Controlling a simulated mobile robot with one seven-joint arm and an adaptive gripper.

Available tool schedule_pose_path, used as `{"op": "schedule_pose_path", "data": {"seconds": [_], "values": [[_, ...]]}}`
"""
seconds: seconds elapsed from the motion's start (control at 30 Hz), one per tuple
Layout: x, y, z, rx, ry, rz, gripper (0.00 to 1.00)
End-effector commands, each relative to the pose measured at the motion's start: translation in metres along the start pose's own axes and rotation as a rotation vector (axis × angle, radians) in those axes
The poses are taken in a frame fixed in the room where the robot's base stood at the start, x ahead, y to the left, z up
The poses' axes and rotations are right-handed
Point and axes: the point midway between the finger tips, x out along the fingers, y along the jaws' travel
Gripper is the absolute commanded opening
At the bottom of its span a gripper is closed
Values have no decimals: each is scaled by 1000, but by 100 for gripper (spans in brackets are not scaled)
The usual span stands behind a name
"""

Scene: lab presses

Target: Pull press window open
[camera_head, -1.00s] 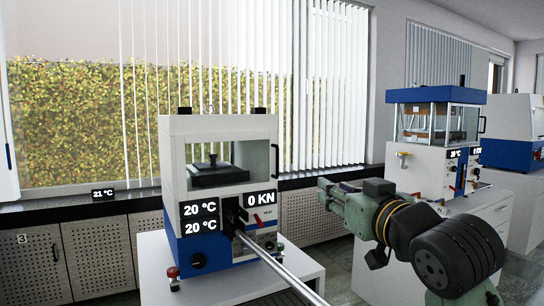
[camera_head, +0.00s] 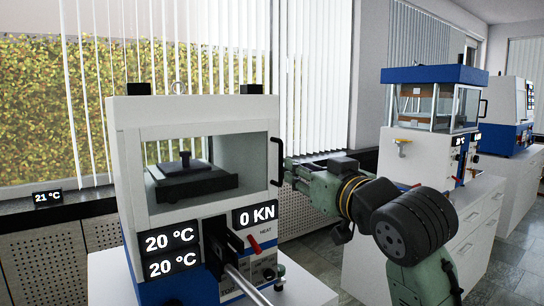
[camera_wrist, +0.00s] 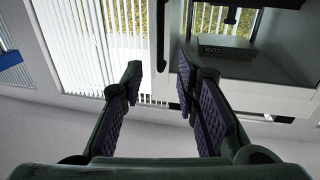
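The near press (camera_head: 190,112) is white over blue, with a clear window (camera_head: 212,172) in its front that looks shut. Its black upright handle (camera_head: 281,162) is at the window's right edge. My gripper (camera_head: 284,172) is beside this handle, reaching in from the right. In the wrist view, my gripper (camera_wrist: 158,68) is open, and the dark handle bar (camera_wrist: 160,35) shows between its fingertips, nearer the right finger. I cannot tell whether a finger touches it. A dark plate block (camera_head: 190,180) is behind the window.
A metal bar (camera_head: 245,284) sticks out from the press front, below the window. A second press (camera_head: 432,108) stands on a white cabinet (camera_head: 480,235) at the right, behind my arm. A windowsill (camera_head: 80,208) with blinds runs behind. Grey floor shows between the cabinets.

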Motion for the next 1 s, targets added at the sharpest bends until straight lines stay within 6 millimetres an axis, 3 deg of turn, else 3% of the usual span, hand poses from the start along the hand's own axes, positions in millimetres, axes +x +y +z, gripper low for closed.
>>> {"op": "schedule_pose_path", "data": {"seconds": [0.17,0.6,1.0], "values": [[18,-1,-2,2,-2,-3,29],[94,0,-2,2,-3,-2,29],[108,0,0,0,0,-1,29]]}}
